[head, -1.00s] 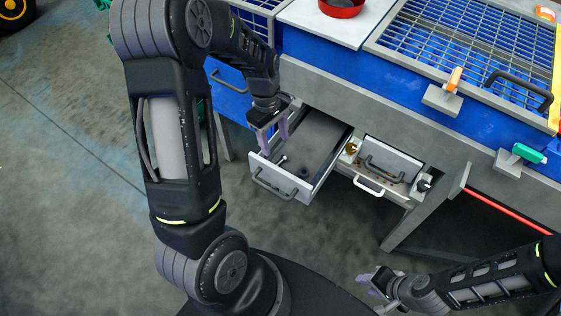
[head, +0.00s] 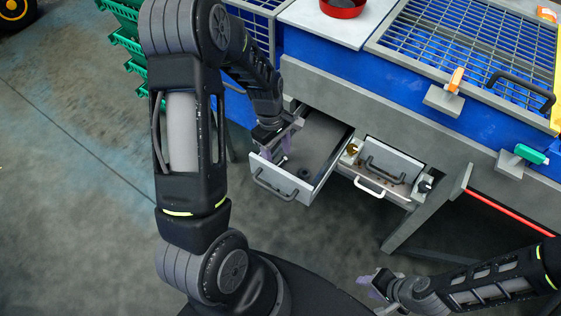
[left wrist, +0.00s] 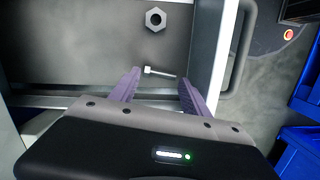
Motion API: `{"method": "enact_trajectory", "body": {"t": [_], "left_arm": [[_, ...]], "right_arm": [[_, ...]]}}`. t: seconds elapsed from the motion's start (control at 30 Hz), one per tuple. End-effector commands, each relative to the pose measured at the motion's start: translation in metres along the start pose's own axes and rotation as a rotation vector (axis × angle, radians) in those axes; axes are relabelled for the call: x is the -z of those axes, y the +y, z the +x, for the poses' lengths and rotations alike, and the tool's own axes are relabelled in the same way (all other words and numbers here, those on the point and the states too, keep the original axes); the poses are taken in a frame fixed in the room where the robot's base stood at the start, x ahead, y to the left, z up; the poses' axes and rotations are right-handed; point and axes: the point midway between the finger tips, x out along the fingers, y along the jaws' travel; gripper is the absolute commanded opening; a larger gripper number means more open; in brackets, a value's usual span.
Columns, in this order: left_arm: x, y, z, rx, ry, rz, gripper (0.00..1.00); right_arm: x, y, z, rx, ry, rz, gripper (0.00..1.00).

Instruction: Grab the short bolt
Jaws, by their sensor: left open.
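The short bolt (left wrist: 160,72) lies on the drawer floor in the left wrist view, pale metal with a small head at its left end. My left gripper (left wrist: 160,78) is open, with its two purple fingers reaching to either side of the bolt; I cannot tell its height above it. In the head view my left gripper (head: 278,150) is over the left part of the open drawer (head: 312,190), and it hides the bolt there. My right gripper (head: 372,284) is at the lower right, away from the drawer; its finger gap is too small to judge.
A hex nut (left wrist: 155,19) lies in the same drawer, and it also shows in the head view (head: 303,173). The drawer walls stand close around my left gripper. A second drawer (head: 385,180) is to the right. Blue bins (left wrist: 300,148) show in the wrist view.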

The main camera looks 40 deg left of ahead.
Motion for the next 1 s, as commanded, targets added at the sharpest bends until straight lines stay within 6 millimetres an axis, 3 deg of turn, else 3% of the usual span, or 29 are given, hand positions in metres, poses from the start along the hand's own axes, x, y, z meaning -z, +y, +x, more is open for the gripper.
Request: {"method": "enact_trajectory", "body": {"t": [0.2,0.77,1.0], "left_arm": [[0.000,0.000,0.020,0.000,0.000,0.000,0.55],[0.000,0.000,0.019,-0.001,0.001,0.000,0.55],[0.000,0.000,0.019,-0.001,0.001,-0.001,0.36]], "right_arm": [[0.000,0.001,0.002,0.000,0.000,0.000,0.35],[0.000,0.001,0.002,0.000,0.000,0.000,0.35],[0.000,0.001,0.002,0.000,0.000,0.000,0.35]]}}
